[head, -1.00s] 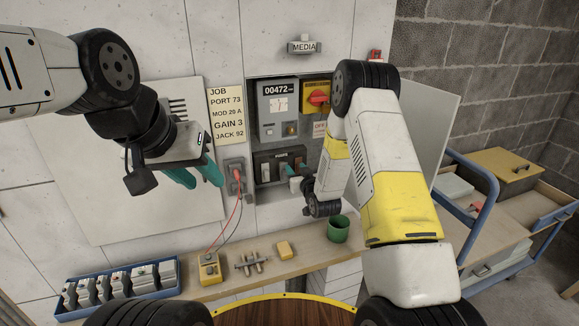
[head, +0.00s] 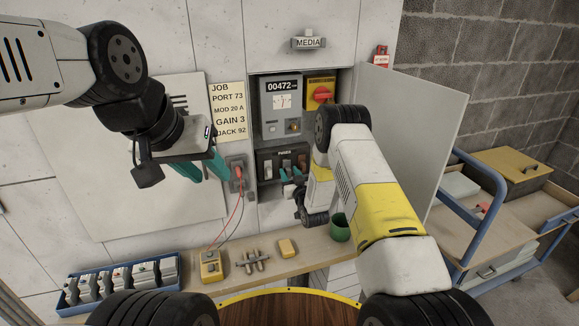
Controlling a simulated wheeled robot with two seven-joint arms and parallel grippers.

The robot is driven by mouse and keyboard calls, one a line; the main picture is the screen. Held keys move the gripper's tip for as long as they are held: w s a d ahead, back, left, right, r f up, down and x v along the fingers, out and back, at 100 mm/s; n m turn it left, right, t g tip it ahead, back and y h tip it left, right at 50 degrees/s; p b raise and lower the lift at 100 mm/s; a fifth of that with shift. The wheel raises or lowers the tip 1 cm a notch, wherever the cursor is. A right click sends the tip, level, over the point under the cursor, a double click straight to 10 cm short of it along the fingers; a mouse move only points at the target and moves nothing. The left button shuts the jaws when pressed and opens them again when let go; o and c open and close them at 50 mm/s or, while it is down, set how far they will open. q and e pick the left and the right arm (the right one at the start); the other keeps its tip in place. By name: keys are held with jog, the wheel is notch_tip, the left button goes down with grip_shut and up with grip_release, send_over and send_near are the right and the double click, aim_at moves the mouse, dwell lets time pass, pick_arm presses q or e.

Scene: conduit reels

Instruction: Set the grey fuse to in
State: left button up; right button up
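The fuse block (head: 262,167) is the dark panel low in the open wall cabinet, with a row of small fuse holders. A grey holder shows at its left part, but I cannot tell its position. My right gripper (head: 291,174) is at the front of the block, its teal fingertips close to the fuses. The arm and wrist hide part of the block's right side, and I cannot tell whether the fingers are open or hold anything. My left gripper (head: 204,169) is open and empty, in front of the white board left of the cabinet.
A grey meter (head: 281,106) and a red rotary switch (head: 321,94) sit above the block. The cabinet door (head: 425,125) stands open at right. The bench holds a yellow box (head: 210,268), a green cup (head: 339,229) and a blue tray (head: 119,292). A blue cart (head: 470,210) stands right.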

jog(key=shift+w, duration=0.1)
grip_shut()
dwell(1.4)
